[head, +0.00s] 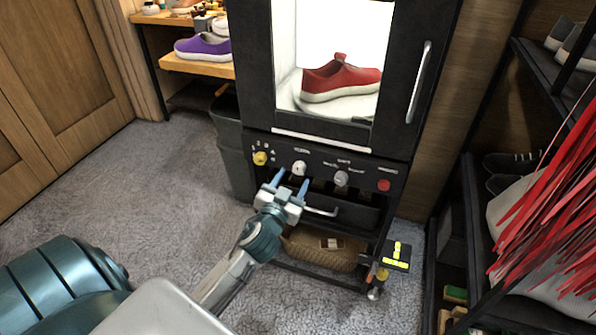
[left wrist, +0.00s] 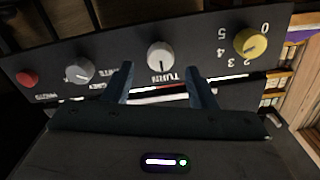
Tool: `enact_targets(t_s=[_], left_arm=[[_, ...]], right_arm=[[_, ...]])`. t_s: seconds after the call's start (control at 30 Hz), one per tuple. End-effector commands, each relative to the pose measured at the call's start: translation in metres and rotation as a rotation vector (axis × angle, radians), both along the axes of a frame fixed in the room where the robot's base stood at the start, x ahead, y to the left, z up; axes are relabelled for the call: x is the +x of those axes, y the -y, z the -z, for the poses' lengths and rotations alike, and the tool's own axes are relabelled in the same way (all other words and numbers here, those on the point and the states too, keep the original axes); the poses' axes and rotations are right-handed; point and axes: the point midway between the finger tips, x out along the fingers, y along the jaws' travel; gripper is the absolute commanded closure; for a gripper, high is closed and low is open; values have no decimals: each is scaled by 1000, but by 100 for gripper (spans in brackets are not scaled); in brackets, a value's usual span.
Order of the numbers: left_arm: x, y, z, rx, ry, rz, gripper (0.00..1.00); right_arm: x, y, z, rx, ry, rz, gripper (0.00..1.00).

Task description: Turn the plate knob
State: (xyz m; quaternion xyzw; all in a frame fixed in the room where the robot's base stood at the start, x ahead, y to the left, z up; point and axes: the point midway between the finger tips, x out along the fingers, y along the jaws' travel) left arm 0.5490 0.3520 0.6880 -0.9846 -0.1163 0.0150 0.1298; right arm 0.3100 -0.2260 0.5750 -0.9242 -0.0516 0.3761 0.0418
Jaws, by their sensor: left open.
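The black cleaning cabinet (head: 262,95) has a panel with a row of knobs. My left gripper (head: 291,183) is open and empty just below and in front of this knob. In the left wrist view my left gripper (left wrist: 159,78) has its fingertips to either side of the knob's line, with the knob ahead between them. I cannot tell whether they touch it. My right gripper is not in view.
A yellow knob (head: 260,158), a grey knob (head: 341,178) and a red button (head: 384,185) share the panel. A red shoe (head: 340,80) sits on the round plate (head: 303,104) behind the door. A drawer handle (head: 321,212) lies below. Shelves with shoes stand at both sides.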

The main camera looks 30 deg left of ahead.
Motion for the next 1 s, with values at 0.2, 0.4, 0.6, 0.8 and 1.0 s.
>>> enact_targets(t_s=[0.2, 0.4, 0.6, 0.8, 1.0], left_arm=[[31, -8, 0, 0, -1, 0, 48], [41, -10, 0, 1, -1, 1, 48], [41, -10, 1, 1, -1, 1, 48], [41, -10, 1, 1, -1, 1, 82], [41, -10, 1, 3, -2, 1, 93]], right_arm=[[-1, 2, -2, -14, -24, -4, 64], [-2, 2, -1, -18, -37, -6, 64], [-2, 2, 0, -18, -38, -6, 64], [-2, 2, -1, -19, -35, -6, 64], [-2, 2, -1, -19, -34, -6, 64]])
